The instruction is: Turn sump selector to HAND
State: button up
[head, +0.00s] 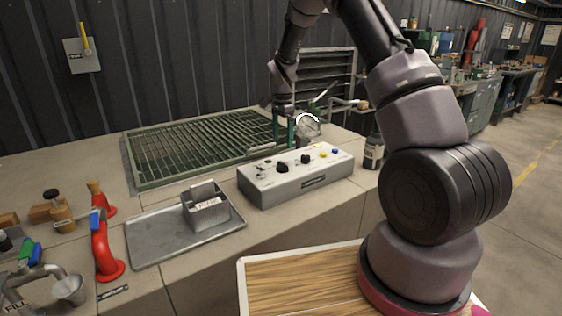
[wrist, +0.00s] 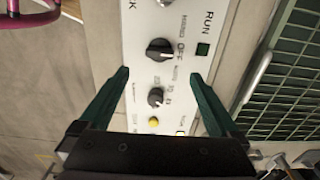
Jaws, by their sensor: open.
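The control box (head: 300,178) is a pale grey panel with knobs and buttons on the counter. In the wrist view, its larger black knob (wrist: 159,50) has labels around it, of which OFF is readable beside it; its white mark seems to face OFF. The knob looks like the selector, but the word sump is not readable. A smaller black knob (wrist: 155,97) and a yellow button (wrist: 153,121) lie nearer the palm. My gripper (wrist: 159,75) is open and empty, its green fingers on either side of the panel's knob row. In the head view, my gripper (head: 283,134) hangs behind the box.
A green grating (head: 190,155) lies behind the box. A round gauge (head: 307,124) and a dark bottle (head: 373,152) stand near its right. A metal tray (head: 160,238) with a small labelled holder (head: 206,210) lies left.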

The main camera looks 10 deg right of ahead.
aim_at(283, 163)
notch_tip(283, 163, down, 10)
jog(key=shift+f, duration=0.1)
dwell(0.4)
jog(key=c, duration=1.4)
jog(key=shift+o, duration=0.2)
jog(key=shift+n, duration=0.4)
jog(key=n, duration=0.5)
jog(key=shift+n, duration=0.3)
jog(key=n, duration=0.5)
jog(key=shift+n, duration=0.3)
